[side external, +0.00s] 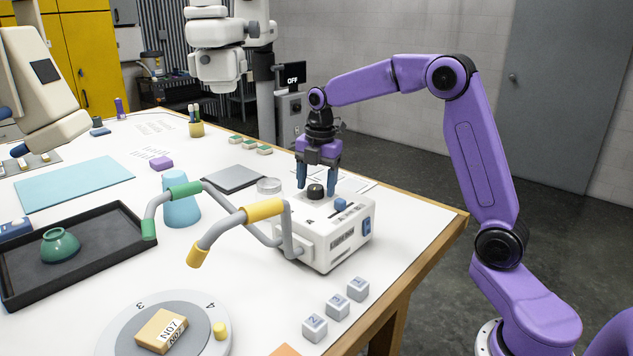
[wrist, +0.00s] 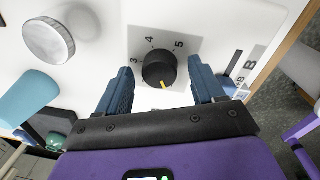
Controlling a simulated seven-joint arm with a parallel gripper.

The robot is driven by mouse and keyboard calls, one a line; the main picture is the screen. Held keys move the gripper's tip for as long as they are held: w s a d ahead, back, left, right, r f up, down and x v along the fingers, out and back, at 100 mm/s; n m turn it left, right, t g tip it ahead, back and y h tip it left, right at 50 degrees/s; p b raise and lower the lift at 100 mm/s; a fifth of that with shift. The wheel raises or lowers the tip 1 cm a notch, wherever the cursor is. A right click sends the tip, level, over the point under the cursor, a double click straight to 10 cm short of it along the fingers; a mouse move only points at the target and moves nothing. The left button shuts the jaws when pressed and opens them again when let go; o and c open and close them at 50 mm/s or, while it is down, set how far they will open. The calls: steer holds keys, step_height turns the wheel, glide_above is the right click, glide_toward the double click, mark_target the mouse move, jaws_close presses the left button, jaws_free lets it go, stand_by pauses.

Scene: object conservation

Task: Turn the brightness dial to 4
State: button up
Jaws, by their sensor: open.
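The brightness dial (side external: 315,190) is a round black knob on top of a white box (side external: 325,239). In the wrist view the dial (wrist: 158,68) has a yellow pointer mark that faces the bottom of the picture, slightly right, away from the printed numbers. The numbers 3, 4 and 5 show around its upper side, with 4 (wrist: 150,40) above it. Other numbers, if any, are hidden. My gripper (side external: 317,185) is open, pointing down over the box. Its two blue fingers stand on either side of the dial, with gaps in the wrist view.
Green- and yellow-gripped handles (side external: 247,213) rise at the box's left. A clear round dish (side external: 269,185) stands behind it, a light blue cone (side external: 180,206) further left. Grey number cubes (side external: 337,305) lie in front. The table's right edge (side external: 425,250) is close.

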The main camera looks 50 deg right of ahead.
steer(key=c, duration=1.1)
steer(key=shift+o, duration=0.2)
